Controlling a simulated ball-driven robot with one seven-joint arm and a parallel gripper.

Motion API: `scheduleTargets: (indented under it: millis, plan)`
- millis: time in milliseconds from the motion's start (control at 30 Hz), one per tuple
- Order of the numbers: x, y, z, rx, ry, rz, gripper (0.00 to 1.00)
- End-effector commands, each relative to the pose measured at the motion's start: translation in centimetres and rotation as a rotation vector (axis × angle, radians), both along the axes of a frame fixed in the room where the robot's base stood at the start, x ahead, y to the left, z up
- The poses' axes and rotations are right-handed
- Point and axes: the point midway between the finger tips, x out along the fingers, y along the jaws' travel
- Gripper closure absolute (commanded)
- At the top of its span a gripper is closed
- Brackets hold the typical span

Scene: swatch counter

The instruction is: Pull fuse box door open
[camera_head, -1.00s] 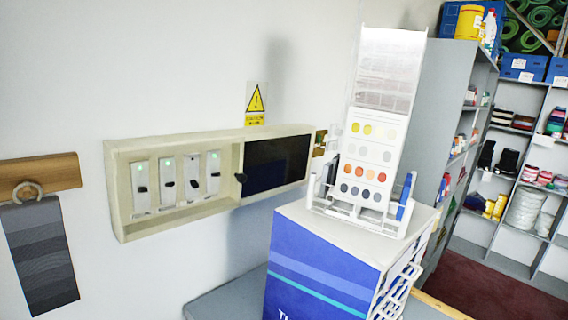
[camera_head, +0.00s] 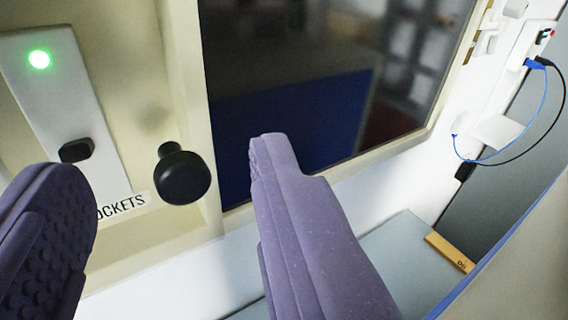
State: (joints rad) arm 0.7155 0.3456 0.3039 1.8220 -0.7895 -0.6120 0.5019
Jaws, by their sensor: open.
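The cream fuse box (camera_head: 150,245) fills the upper left of the view. Its door is a dark, glossy panel (camera_head: 290,105) in a cream frame, covering the right part of the box. A round black knob (camera_head: 182,175) sticks out near the door's left edge. My gripper (camera_head: 163,160) is open, with two purple padded fingers. In the picture the knob lies between the fingertips, with a gap on both sides. I cannot tell whether the tips reach the knob's depth. The fingers hide the lower left of the box and part of the door's lower edge.
A white switch module (camera_head: 65,95) with a green light and black toggle sits uncovered left of the knob. Blue and black cables (camera_head: 545,110) hang at the right. A grey counter (camera_head: 385,255) lies below, with a wooden block (camera_head: 450,252) on it.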

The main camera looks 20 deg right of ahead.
Motion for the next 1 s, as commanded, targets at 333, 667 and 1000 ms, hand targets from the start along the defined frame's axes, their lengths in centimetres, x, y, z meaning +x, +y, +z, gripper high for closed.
scheduleTargets:
  millis: [333, 667, 1000]
  plan:
    - [-1.3, -1.4, -4.1, 0.213, -0.05, 0.194, 0.46]
    - [3.9, -0.4, -4.1, 0.207, -0.051, 0.191, 0.46]
    - [4.8, -0.2, -4.1, 0.206, -0.051, 0.188, 0.46]
